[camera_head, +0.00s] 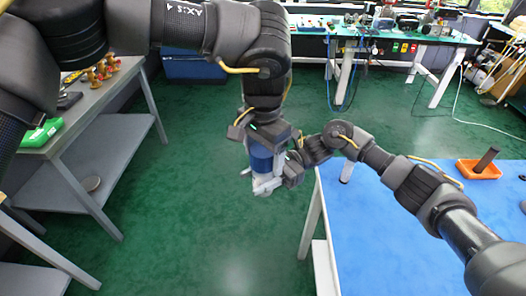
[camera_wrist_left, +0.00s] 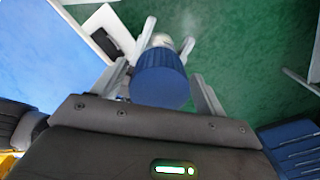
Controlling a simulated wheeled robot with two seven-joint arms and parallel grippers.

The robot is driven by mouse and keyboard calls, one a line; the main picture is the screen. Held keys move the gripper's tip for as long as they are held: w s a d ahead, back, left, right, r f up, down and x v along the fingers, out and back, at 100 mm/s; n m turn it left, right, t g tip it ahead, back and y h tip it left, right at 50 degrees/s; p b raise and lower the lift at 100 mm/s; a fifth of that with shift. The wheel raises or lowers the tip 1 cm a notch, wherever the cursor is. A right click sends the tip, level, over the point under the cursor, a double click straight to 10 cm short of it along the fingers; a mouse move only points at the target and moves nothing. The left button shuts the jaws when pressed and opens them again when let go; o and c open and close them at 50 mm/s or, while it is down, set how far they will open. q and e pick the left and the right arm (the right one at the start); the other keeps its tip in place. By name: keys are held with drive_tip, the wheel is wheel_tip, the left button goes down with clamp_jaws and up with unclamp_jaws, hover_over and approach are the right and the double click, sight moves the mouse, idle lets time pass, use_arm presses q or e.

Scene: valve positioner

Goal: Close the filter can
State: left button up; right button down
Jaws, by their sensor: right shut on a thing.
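The filter can shows in the head view as a dark blue upper part (camera_head: 261,158) above a pale grey lower part (camera_head: 266,186), held in the air left of the blue table. My left gripper (camera_head: 262,165) points down over it from above. In the left wrist view, the ribbed blue part (camera_wrist_left: 160,80) sits between the left gripper's spread fingers, with a silvery part beyond it. The fingers stand beside the blue part, and I see no clear grip. My right gripper (camera_head: 277,181) comes from the right and is shut on the can. Its fingertips are partly hidden.
A blue-topped table (camera_head: 400,235) stands at right, with an orange tray (camera_head: 479,169) holding a dark upright cylinder. A grey bench (camera_head: 80,112) at left carries a green box (camera_head: 40,133) and brass parts. Green floor (camera_head: 200,220) lies open below the grippers.

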use_arm(q)
drive_tip(key=c, duration=0.9)
drive_tip(key=m, duration=0.4)
drive_tip(key=shift+m, duration=0.4)
drive_tip(key=shift+c, duration=0.2)
drive_tip(key=m, duration=0.4)
drive_tip(key=shift+m, duration=0.4)
drive_tip(key=m, duration=0.4)
drive_tip(key=shift+m, duration=0.4)
drive_tip(key=m, duration=0.4)
drive_tip(key=shift+m, duration=0.3)
drive_tip(key=m, duration=2.1)
drive_tip(key=shift+m, duration=0.3)
drive_tip(key=o, duration=1.2)
drive_tip(key=shift+c, duration=0.2)
